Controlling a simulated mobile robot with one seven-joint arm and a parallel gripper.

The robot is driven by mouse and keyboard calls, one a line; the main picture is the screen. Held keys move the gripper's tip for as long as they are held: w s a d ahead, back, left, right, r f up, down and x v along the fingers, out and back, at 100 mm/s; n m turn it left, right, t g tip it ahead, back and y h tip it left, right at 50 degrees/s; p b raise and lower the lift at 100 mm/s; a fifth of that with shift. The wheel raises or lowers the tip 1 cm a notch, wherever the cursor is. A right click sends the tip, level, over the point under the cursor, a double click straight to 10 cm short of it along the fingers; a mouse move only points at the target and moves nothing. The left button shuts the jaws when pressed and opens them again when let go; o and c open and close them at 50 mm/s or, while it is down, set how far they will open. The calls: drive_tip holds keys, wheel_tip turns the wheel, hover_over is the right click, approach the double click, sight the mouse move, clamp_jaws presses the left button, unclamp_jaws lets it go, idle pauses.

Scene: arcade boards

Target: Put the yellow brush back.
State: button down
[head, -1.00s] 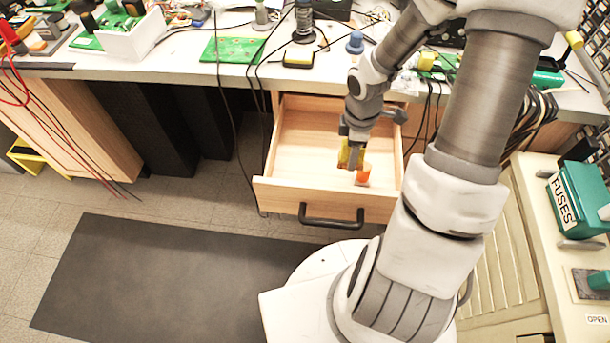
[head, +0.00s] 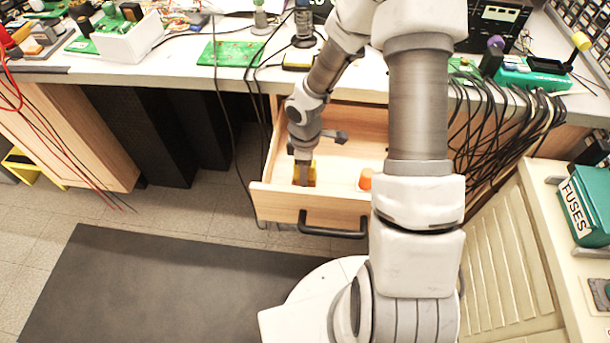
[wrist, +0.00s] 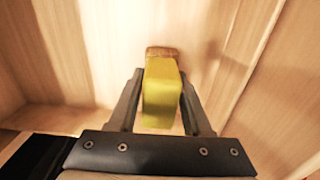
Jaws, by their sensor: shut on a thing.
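The yellow brush (wrist: 162,90) is between the two fingers of my gripper (wrist: 162,105), which is shut on it. Its tan bristle end points toward the drawer's wooden floor in the wrist view; I cannot tell whether it touches. In the head view my gripper (head: 304,172) is inside the open drawer (head: 290,199), near its front left part, with a bit of the yellow brush (head: 312,174) showing beside the fingers.
An orange object (head: 365,180) sits in the drawer to the right of my gripper, partly beside my arm. The workbench (head: 180,70) above holds a green circuit board (head: 228,53). Black cables (head: 500,125) hang at the right.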

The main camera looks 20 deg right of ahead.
drive_tip(key=shift+f, duration=0.7)
drive_tip(key=shift+f, duration=0.15)
drive_tip(key=shift+c, duration=1.7)
unclamp_jaws()
drive_tip(key=shift+f, duration=0.1)
